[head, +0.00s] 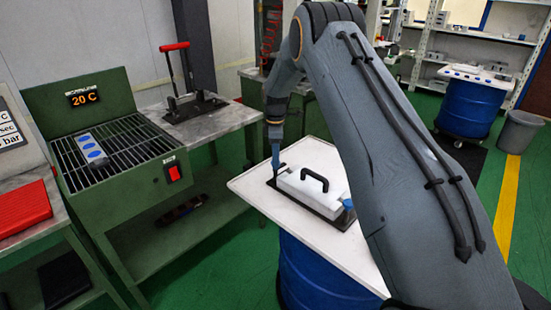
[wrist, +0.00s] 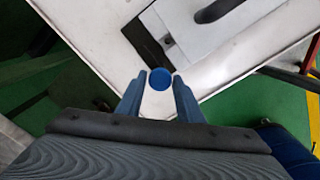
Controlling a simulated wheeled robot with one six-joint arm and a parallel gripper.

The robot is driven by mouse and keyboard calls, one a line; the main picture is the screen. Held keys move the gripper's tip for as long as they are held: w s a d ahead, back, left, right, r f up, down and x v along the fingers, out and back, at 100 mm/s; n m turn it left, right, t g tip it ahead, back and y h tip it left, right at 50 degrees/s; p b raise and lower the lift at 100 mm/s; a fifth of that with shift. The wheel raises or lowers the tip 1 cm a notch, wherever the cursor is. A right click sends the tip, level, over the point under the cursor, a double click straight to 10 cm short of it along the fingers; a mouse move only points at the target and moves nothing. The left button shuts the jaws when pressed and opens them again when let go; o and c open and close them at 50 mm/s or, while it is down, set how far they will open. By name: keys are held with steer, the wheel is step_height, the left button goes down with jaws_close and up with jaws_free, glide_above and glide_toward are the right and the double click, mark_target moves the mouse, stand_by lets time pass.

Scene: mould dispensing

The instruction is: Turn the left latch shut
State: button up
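The white mould (head: 312,190) with a black handle (head: 315,178) lies on a dark base plate on the white tabletop (head: 258,191). In the wrist view the mould's grey-white lid (wrist: 192,25) and part of the dark base (wrist: 146,42) show at the top. The left latch's round blue knob (wrist: 160,78) sits between my fingertips, beyond the base's edge. My gripper (wrist: 160,85) is open around the knob, with a small gap at each side. In the head view my gripper (head: 276,160) points down at the mould's left end, hiding the knob. The right latch's blue knob (head: 347,204) shows at the mould's right end.
The tabletop stands on a blue drum (head: 318,280). A green heater with a grill (head: 125,140) reads 20 C at the left. A lever press (head: 185,95) stands on a bench behind it. The tabletop left of the mould is clear.

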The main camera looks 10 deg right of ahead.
steer(key=c, duration=0.6)
steer(key=shift+o, duration=0.2)
steer(key=shift+m+b, duration=0.3)
steer(key=shift+m, duration=0.1)
steer(key=m+b, duration=0.1)
steer(key=m, duration=0.1)
steer(key=shift+m+b, duration=0.3)
steer(key=shift+b, duration=0.1)
steer(key=m+b, duration=0.2)
steer(key=m, duration=0.2)
steer(key=shift+m, duration=0.3)
steer(key=m+b, duration=0.1)
steer(key=m, duration=0.4)
steer(key=shift+b, duration=0.3)
steer(key=shift+m+b, duration=0.4)
steer(key=shift+m, duration=2.1)
